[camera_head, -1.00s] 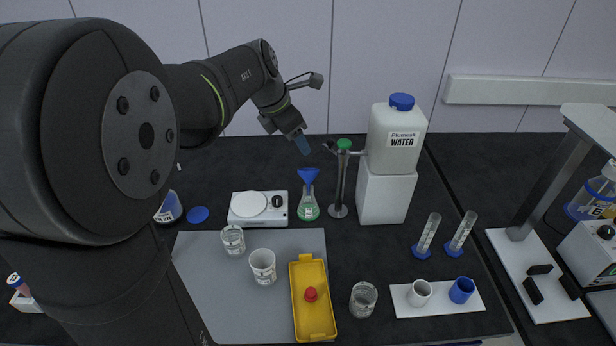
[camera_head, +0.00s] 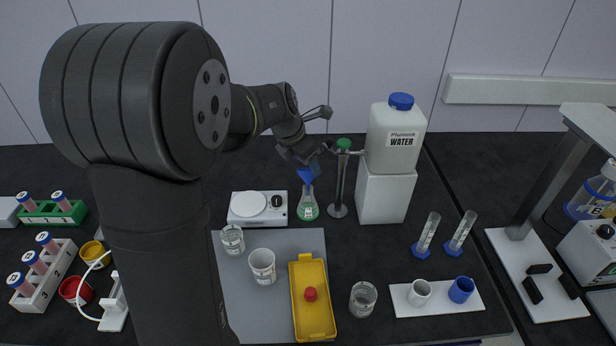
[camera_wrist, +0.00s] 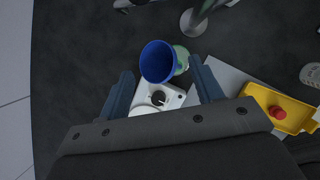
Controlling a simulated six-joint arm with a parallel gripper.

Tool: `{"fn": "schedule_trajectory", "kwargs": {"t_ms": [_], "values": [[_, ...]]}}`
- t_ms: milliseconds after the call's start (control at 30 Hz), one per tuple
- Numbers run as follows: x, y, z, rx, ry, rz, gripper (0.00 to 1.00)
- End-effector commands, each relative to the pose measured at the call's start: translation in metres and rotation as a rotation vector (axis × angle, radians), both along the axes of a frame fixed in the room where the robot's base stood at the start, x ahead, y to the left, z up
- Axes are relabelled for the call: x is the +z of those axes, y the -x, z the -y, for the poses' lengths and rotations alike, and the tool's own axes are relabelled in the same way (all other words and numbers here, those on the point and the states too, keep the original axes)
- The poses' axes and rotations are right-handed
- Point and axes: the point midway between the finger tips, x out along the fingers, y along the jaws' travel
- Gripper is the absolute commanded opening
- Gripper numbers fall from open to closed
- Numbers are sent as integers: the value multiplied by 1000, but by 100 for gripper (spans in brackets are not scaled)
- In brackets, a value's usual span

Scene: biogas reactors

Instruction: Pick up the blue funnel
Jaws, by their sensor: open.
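The blue funnel (camera_head: 308,177) sits in the neck of a glass flask (camera_head: 308,206) with green liquid, beside the white stirrer plate. In the wrist view the funnel (camera_wrist: 158,62) shows its wide round mouth, and part of the flask (camera_wrist: 181,60) shows behind it. My gripper (camera_head: 314,166) is just above the funnel in the head view and partly covers its rim. In the wrist view my open gripper (camera_wrist: 162,82) has one finger on each side, with the funnel a little beyond the fingertips and between their lines. I cannot tell whether they touch.
A metal stand with a green top (camera_head: 343,145) stands close right of the flask. A water canister (camera_head: 396,140) on a white block is further right. A white stirrer plate (camera_head: 240,220) is left. A yellow tray (camera_head: 313,325), cups and beakers stand in front.

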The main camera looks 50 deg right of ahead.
Motion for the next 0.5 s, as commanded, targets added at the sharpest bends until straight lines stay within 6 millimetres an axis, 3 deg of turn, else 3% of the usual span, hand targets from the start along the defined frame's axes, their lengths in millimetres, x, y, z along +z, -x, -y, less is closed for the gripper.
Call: {"fn": "schedule_trajectory", "kwargs": {"t_ms": [500], "values": [[-48,-2,20,0,0,0,60]]}}
